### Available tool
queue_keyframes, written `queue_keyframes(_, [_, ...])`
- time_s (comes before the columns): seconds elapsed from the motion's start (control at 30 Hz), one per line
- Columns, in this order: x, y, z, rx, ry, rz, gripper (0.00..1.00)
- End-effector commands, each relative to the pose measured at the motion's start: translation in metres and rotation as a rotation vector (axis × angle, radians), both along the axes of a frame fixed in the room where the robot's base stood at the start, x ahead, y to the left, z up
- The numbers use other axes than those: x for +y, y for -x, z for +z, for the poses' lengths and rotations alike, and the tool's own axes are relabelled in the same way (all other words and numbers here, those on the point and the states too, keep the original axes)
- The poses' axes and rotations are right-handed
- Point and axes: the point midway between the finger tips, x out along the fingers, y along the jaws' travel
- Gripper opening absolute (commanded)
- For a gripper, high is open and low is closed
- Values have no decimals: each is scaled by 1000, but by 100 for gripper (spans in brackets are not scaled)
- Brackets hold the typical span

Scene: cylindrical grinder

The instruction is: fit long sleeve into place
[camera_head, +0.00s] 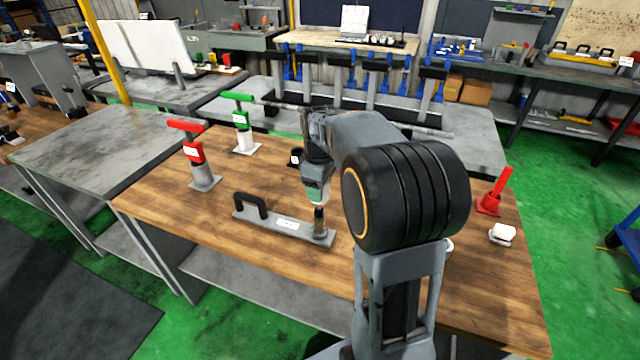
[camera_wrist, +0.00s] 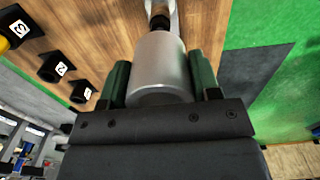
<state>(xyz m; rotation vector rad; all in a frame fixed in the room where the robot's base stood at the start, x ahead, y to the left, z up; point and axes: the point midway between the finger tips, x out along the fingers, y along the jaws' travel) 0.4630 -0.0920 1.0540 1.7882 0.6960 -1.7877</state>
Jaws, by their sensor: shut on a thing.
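My gripper (camera_wrist: 160,85) is shut on a silver cylindrical sleeve (camera_wrist: 160,62), which sits between its two green fingers in the wrist view. In the head view my gripper (camera_head: 316,192) is above the right end of a flat grey fixture plate (camera_head: 268,221) with a black handle. A short dark post (camera_head: 319,215) stands upright on that end. In the wrist view the dark post (camera_wrist: 158,22) lines up closely with the sleeve's far end. Whether the sleeve is around the post or just above it, I cannot tell. My arm partly hides the table's middle.
Black holders numbered 3 (camera_wrist: 17,28), 2 (camera_wrist: 57,67) and 1 (camera_wrist: 83,92) stand on the wooden table (camera_head: 160,205). A red clamp stand (camera_head: 203,170) and a green one (camera_head: 242,135) are at its left. A red stand (camera_head: 490,200) and white piece (camera_head: 502,234) are at right.

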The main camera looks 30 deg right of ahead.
Motion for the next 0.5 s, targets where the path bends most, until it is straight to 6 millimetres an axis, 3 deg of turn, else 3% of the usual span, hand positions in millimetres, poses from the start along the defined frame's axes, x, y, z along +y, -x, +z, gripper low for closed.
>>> queue_keyframes(0.2, [0,0,-21,0,0,0,24])
queue_keyframes(0.5, [0,0,-28,-1,0,0,24])
